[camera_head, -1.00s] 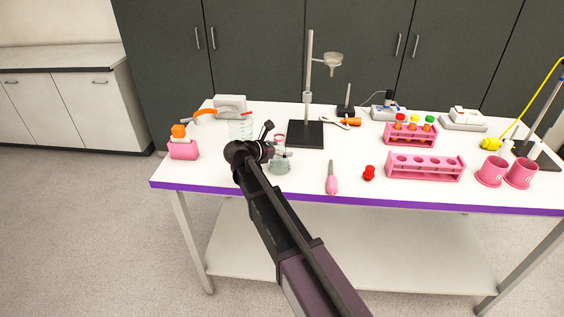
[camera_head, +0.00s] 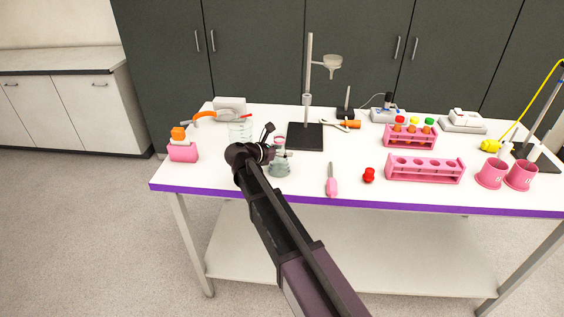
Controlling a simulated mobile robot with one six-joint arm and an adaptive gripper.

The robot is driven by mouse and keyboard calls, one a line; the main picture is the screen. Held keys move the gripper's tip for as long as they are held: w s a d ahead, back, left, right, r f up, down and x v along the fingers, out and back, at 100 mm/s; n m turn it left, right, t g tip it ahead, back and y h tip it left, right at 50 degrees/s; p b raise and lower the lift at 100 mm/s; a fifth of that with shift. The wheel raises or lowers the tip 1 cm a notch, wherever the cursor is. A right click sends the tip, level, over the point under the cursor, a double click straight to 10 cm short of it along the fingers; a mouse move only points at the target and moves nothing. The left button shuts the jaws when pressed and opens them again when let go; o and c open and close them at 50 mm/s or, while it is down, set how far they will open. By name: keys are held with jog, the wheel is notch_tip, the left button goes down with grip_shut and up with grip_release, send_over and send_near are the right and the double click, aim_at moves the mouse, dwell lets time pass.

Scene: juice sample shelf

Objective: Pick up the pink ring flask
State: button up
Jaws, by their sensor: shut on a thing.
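The pink ring flask (camera_head: 279,168) is a clear, slightly green conical flask with a pink ring near its neck. It stands upright at the front left part of the white table (camera_head: 230,180), or very slightly above it; I cannot tell which. My gripper (camera_head: 275,150) is at the flask's neck and is shut on it, coming from the left. My wrist and the dark gripper body hide part of the neck and the fingertips are small in this view.
A glass beaker (camera_head: 240,130) stands just behind my wrist. A stand (camera_head: 307,130) with a dark base is behind the flask. A pink-handled tool (camera_head: 331,184) and a red cap (camera_head: 368,175) lie to the right, near a pink rack (camera_head: 425,170).

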aim_at(283, 141)
jog(key=shift+r+p, duration=0.5)
dwell(0.4)
jog(key=shift+r+p, duration=1.4)
jog(key=shift+s+f, duration=0.1)
jog(key=shift+s, duration=0.3)
jog(key=shift+s+a+r+p, duration=0.25)
jog(key=shift+s+a, duration=0.4)
jog(key=shift+s, duration=1.75)
jog(key=shift+s+a+r+p, duration=0.2)
jog(key=shift+s+a, duration=0.45)
jog(key=shift+s, duration=1.8)
jog(key=shift+s+a+r+p, duration=0.2)
jog(key=shift+s+a, duration=0.45)
jog(key=shift+s, duration=1.75)
jog(key=shift+s, duration=0.1)
jog(key=shift+s, duration=0.2)
